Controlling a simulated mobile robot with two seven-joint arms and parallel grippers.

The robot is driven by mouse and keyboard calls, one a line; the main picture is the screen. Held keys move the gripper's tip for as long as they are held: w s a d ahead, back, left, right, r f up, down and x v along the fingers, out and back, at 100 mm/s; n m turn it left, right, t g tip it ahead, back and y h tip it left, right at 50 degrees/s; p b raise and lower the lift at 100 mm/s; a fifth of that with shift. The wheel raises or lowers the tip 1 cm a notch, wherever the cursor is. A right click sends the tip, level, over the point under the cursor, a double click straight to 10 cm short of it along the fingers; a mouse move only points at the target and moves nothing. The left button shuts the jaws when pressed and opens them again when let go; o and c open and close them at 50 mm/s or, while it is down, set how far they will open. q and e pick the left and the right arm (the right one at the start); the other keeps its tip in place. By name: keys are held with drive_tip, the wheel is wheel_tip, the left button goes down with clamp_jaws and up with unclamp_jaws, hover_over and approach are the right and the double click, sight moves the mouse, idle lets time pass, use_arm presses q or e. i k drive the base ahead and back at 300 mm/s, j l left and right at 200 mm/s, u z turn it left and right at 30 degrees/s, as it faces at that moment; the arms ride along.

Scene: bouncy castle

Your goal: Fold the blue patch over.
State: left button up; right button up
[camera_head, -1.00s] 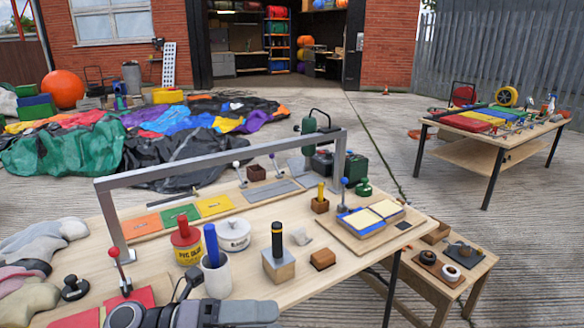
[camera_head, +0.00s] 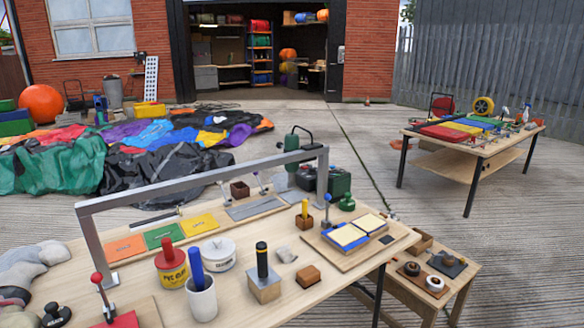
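A blue piece with a cream upper face (camera_head: 346,236) lies on a wooden board (camera_head: 352,259) at the right end of the near table. It looks like the blue patch, with blue showing along its edges. A similar cream-faced piece with a dark edge (camera_head: 370,222) lies beside it on the right. A blue-knobbed upright lever (camera_head: 327,211) stands at the board's left back edge. Neither of my grippers is in view.
A metal frame (camera_head: 205,180) arches over the near table. A red-knobbed lever (camera_head: 102,293) stands front left.

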sight(369, 224)
drive_tip(key=i+l+u, duration=0.15)
drive_tip(key=l, duration=0.65)
drive_tip(key=i+l+u, duration=0.15)
drive_tip(key=l, duration=0.65)
drive_tip(key=i+l+u, duration=0.1)
drive_tip(key=l, duration=0.75)
drive_tip(key=i+l+u, duration=0.15)
drive_tip(key=l, duration=0.65)
